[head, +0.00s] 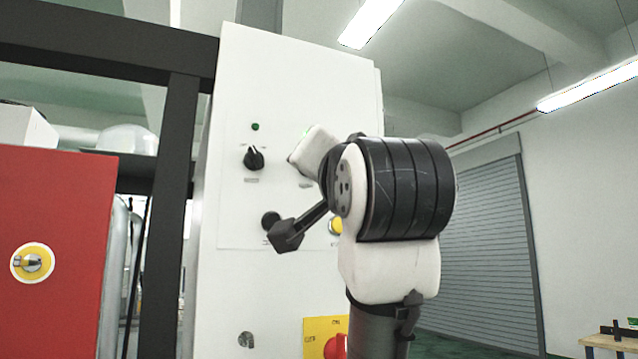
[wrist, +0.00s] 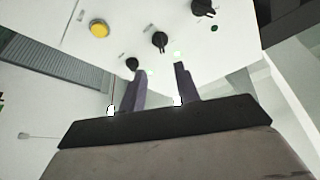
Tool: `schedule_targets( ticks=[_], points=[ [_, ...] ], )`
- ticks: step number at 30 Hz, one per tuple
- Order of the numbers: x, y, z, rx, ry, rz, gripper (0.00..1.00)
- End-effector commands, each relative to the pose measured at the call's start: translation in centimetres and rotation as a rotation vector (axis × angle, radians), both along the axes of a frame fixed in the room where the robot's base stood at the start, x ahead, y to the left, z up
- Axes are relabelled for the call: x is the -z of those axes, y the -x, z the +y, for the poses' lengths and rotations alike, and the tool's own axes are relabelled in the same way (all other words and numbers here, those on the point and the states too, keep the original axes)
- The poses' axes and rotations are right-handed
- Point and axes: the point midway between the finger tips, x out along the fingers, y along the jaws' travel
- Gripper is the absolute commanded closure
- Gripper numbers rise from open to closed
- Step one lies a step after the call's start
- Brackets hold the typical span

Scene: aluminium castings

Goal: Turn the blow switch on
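The white control panel (head: 300,80) carries black rotary switches. In the head view one switch (head: 254,158) sits below a small green lamp (head: 255,127), and another dark knob (head: 270,220) sits lower, partly covered by a dark part of my arm. The wrist view shows three black knobs: one upper (wrist: 204,8), one middle (wrist: 160,40) and one lower (wrist: 131,63). Their labels are too small to read, so I cannot tell which is the blow switch. My gripper (wrist: 160,72) is open and empty, its two fingers apart and pointing toward the panel, near the lower and middle knobs.
A yellow button (wrist: 99,28) is on the panel; it also shows in the head view (head: 336,225). A red knob on a yellow plate (head: 334,346) is below. A black frame post (head: 170,200) and red cabinet (head: 60,240) stand left. A grey shutter (head: 485,250) is behind right.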

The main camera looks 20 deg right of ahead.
Motion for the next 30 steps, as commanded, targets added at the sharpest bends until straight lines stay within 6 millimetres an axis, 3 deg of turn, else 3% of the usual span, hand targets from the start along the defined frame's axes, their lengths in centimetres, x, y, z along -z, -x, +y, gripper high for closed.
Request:
schedule_targets(
  ticks=[7,24,26,30],
  points=[
    [0.8,2.2,0.4,0.001,0.000,-0.001,0.68],
    [0.7,2.3,0.4,0.000,0.000,0.000,0.68],
    [0.3,2.3,0.4,0.000,0.000,0.000,0.68],
    [-2.6,2.3,0.4,0.000,0.000,0.000,0.68]
  ],
)
